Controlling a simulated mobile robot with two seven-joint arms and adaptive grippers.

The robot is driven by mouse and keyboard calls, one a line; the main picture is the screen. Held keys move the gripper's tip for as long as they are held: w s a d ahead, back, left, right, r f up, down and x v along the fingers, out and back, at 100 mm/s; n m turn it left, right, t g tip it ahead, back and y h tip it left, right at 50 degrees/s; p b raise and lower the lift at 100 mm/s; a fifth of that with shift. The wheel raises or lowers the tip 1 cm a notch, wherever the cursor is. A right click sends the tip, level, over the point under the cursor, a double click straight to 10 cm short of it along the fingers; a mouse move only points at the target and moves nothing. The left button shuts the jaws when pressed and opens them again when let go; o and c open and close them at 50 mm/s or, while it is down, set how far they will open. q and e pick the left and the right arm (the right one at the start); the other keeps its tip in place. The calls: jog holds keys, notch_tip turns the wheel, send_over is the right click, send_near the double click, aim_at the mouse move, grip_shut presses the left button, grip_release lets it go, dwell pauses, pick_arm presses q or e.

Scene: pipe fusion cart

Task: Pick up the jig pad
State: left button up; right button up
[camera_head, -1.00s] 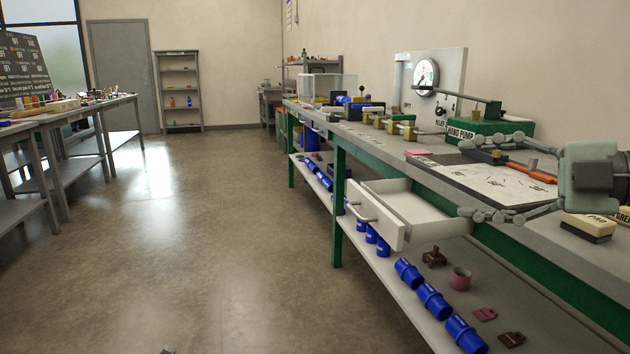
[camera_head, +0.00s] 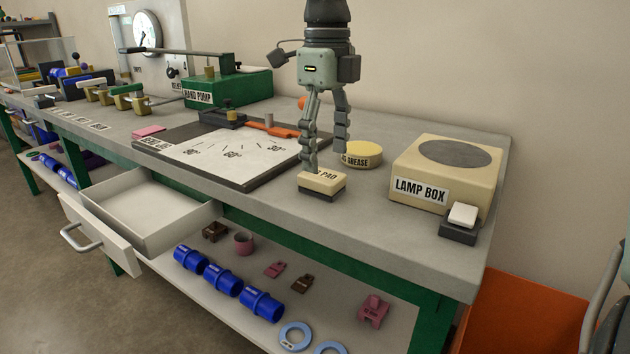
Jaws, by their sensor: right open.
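The pad (camera_head: 322,188) is a small cream block on a dark base, labelled PAD. It sits near the front edge of the workbench, left of the lamp box. My right gripper (camera_head: 326,155) points down over the bench just above and behind the pad, with its two fingers spread apart and nothing between them. The left fingertip overlaps the back of the pad in this view; I cannot tell whether it touches. My left gripper is not in view.
A grease tin (camera_head: 362,153) stands close behind the pad, by the right finger. The lamp box (camera_head: 447,171) with a small switch block (camera_head: 461,219) is to the right. The angle board (camera_head: 228,155) is to the left. An open drawer (camera_head: 113,232) juts out in front.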

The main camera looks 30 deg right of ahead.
jog(key=f, duration=0.4)
jog(key=shift+w+a, duration=0.2)
jog(key=shift+f, duration=0.5)
jog(key=c, duration=1.3)
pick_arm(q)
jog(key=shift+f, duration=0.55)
pick_arm(e)
jog(key=shift+o, duration=0.2)
jog(key=shift+r, duration=0.1)
notch_tip(320, 180, up, 11)
notch_tip(320, 180, up, 7)
jog(key=p, duration=0.1)
send_over(322, 174)
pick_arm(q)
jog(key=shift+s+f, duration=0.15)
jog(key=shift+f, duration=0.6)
